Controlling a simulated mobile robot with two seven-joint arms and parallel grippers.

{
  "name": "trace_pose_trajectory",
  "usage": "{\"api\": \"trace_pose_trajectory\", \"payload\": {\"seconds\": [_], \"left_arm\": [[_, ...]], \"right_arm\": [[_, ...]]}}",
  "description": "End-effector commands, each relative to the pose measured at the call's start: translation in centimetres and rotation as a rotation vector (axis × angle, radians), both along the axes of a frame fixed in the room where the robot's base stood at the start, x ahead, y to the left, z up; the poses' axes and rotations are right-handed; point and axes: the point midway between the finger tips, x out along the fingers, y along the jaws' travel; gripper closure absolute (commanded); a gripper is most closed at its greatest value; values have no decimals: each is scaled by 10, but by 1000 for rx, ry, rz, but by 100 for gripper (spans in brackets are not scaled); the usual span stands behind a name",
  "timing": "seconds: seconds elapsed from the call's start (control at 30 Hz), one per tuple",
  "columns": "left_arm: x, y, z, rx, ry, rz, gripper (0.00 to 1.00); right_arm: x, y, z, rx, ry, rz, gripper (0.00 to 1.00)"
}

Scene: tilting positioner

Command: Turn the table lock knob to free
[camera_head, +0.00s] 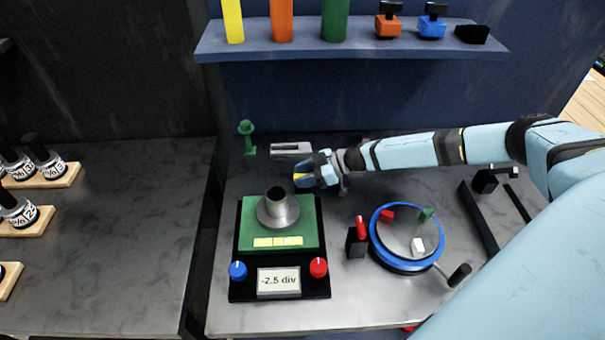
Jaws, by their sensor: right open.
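A round table (376,245) with a blue rim stands right of centre, carrying small red, green and white blocks. Beside its left edge is a black block with an upright red handle (361,228); no label shows which part is the table lock knob. A green-topped device (309,228) at centre has a blue knob (238,270), a red knob (318,267) and a display reading -2.5 div. My right gripper (303,176) is open above the bench behind this device, pointing left, apart from the knobs and the red handle. My left gripper is out of view.
A metal flanged cylinder (279,210) stands on the green device. A green stand (247,138) and a grey block (291,149) are behind. A crank with a black grip (459,275) juts from the round table. A shelf (350,43) hangs above. Wooden racks (58,177) stand left.

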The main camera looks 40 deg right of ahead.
Motion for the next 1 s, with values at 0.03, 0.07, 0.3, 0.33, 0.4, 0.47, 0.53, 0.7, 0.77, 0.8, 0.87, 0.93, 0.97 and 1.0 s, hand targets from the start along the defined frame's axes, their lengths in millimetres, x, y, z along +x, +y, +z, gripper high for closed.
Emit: {"api": "trace_pose_trajectory", "payload": {"seconds": [0.03, 0.07, 0.3, 0.33, 0.4, 0.47, 0.53, 0.7, 0.77, 0.8, 0.87, 0.93, 0.97, 1.0], "left_arm": [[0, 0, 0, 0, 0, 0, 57], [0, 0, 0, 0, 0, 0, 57], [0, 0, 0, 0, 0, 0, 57], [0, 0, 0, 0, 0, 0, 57], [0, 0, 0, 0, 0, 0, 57], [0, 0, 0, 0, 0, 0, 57], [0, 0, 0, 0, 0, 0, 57], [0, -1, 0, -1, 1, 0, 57], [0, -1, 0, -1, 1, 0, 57], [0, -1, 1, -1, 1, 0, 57], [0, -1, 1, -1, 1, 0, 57], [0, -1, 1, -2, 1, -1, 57], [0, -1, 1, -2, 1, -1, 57], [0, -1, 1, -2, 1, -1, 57]], "right_arm": [[0, 1, 0, 0, 0, 0, 57], [1, 1, -1, 0, 0, 0, 57], [1, 1, -1, 0, 0, 0, 67], [1, 1, -1, 0, 0, 0, 74], [1, 1, -1, 0, 0, 0, 90], [1, 1, -1, 0, 0, 0, 100], [1, 1, -1, 0, 0, 0, 100], [1, 1, -1, 0, 1, 9, 100], [1, 1, -1, 1, 1, 21, 100], [1, 1, -1, 1, 1, 32, 100], [1, 1, 0, 0, 0, 54, 100], [2, 1, 0, 1, -1, 90, 100], [2, 1, 0, 0, -2, 107, 100], [2, 1, 0, -1, -1, 133, 100]]}}
